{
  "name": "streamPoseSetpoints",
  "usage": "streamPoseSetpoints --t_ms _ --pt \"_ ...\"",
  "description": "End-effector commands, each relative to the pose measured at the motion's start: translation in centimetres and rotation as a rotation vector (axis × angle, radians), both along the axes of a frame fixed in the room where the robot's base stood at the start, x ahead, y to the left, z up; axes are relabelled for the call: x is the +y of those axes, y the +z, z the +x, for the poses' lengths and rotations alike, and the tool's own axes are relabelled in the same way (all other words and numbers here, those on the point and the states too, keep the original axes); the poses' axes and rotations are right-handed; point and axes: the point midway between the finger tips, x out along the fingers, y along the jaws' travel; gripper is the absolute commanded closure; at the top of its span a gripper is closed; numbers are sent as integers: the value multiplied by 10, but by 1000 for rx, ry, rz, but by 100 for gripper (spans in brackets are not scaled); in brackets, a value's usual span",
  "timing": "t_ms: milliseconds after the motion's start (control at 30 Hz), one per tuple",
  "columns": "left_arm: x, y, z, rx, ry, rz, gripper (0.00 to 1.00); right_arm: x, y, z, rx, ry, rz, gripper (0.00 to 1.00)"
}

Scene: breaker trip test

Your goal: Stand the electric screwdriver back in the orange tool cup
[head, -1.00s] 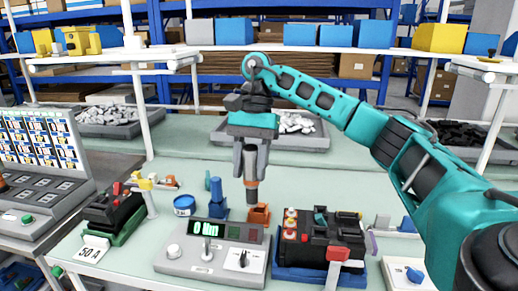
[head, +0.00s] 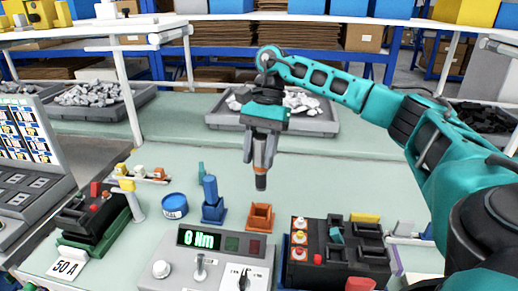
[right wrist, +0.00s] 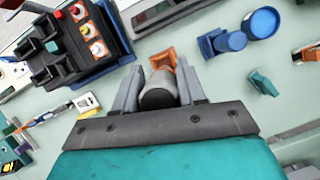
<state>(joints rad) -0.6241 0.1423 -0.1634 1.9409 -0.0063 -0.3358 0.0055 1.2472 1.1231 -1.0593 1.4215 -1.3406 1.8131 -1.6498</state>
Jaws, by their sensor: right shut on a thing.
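My right gripper (head: 262,150) is shut on the electric screwdriver (head: 261,180), a grey and orange tool with a dark lower end. It hangs upright, above the table and apart from it. The orange tool cup (head: 260,217) stands on the table, just below the screwdriver in the head view. The cup looks empty there. In the right wrist view the screwdriver (right wrist: 158,90) sits between the two fingers and the orange cup (right wrist: 163,59) shows just beyond it, partly hidden. My left gripper is not in view.
A blue holder (head: 213,210) and a blue round tin (head: 174,206) stand left of the cup. A grey meter box (head: 205,268) reading 0 Nm is in front. A black breaker unit (head: 340,255) stands at right.

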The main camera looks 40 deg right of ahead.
Motion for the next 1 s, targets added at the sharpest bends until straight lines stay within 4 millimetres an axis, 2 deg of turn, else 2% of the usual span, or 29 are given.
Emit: streamPoseSetpoints --t_ms 367,1000 --pt "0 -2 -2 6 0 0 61 1 1 0 -2 1 2 90" --pt "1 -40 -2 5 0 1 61 1 -51 0 -1 1 2 90"
